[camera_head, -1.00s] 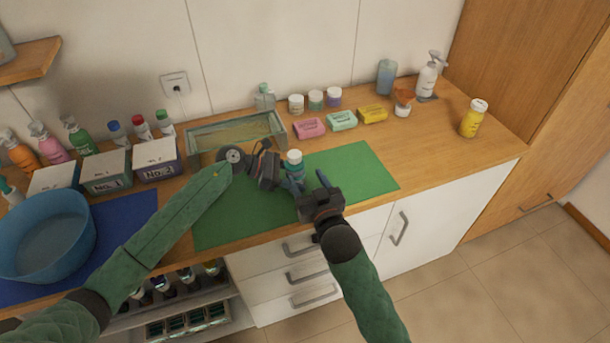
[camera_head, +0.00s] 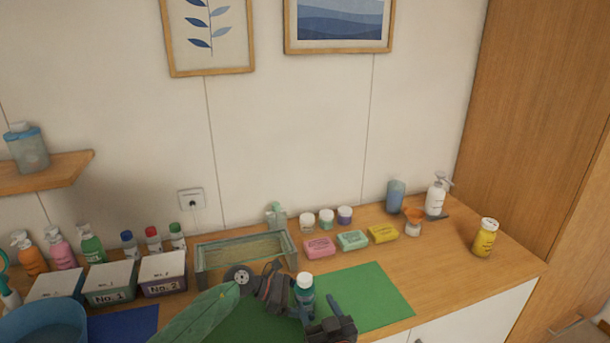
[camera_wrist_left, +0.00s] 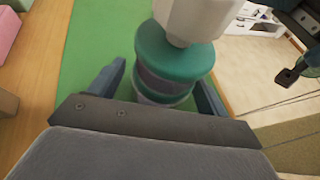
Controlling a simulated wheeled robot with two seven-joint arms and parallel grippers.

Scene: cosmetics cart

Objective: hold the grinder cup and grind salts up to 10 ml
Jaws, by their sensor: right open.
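The grinder cup (camera_head: 305,286), a teal cylinder with a white top, is above the green mat in the head view. My left gripper (camera_head: 294,299) reaches it from the left. My right gripper (camera_head: 319,311) is just right of and below the cup in the head view, open and empty. No salt level is readable.
The green mat (camera_head: 370,295) has free room to the right. Soap bars (camera_head: 352,240), small jars (camera_head: 326,219) and a glass tray (camera_head: 205,262) stand behind. A yellow bottle (camera_head: 485,238) is at far right. Labelled boxes (camera_head: 110,296) and a blue basin (camera_head: 40,325) are at left.

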